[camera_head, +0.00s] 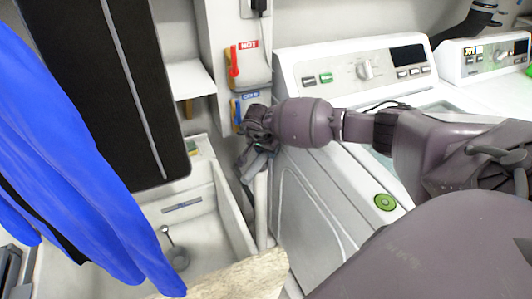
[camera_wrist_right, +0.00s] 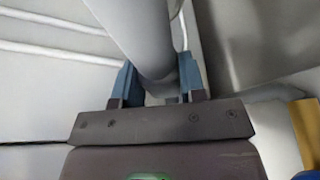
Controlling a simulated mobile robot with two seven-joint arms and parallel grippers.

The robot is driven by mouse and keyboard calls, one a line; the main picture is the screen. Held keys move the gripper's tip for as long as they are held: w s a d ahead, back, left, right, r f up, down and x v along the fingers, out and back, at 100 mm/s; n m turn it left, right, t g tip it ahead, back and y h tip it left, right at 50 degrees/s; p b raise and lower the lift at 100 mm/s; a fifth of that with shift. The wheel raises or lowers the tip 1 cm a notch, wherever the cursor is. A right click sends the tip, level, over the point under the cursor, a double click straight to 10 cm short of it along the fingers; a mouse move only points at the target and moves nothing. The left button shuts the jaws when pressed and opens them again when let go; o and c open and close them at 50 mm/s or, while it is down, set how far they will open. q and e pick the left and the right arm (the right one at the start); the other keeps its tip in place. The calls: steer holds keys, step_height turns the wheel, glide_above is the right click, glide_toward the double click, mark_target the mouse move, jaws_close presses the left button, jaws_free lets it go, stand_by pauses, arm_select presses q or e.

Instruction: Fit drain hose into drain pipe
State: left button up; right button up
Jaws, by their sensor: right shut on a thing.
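My right gripper (camera_head: 256,160) reaches in from the right, into the gap between the washer and the sink. In the right wrist view its two blue fingers (camera_wrist_right: 158,84) are shut on a thick grey tube, which looks like the drain hose (camera_wrist_right: 142,36). A pale upright pipe (camera_head: 262,212), which looks like the drain pipe, stands just below the gripper in the head view. The gripper and wrist hide most of the hose there. I cannot tell whether the hose end is inside the pipe or only above it. My left gripper is not in view.
A white washer (camera_head: 310,215) stands right of the pipe, under my right arm. A white sink (camera_head: 225,205) is on the left. Red (camera_head: 234,62) and blue (camera_head: 236,112) valve handles are on the wall close above the gripper. Blue cloth (camera_head: 70,150) hangs at left.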

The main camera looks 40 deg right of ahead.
mark_target(261, 156)
steer(key=shift+f, duration=0.65)
steer(key=o, duration=0.9)
steer(key=shift+o, duration=0.2)
steer(key=shift+r, duration=0.3)
steer(key=p+v, duration=0.1)
steer(key=v, duration=0.9)
steer(key=shift+a+r, duration=0.1)
steer(key=shift+r, duration=0.15)
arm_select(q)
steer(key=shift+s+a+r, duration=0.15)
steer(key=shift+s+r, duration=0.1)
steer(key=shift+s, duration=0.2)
arm_select(e)
steer(key=shift+s+a+r, duration=0.15)
steer(key=shift+a+r, duration=0.1)
steer(key=shift+r, duration=0.25)
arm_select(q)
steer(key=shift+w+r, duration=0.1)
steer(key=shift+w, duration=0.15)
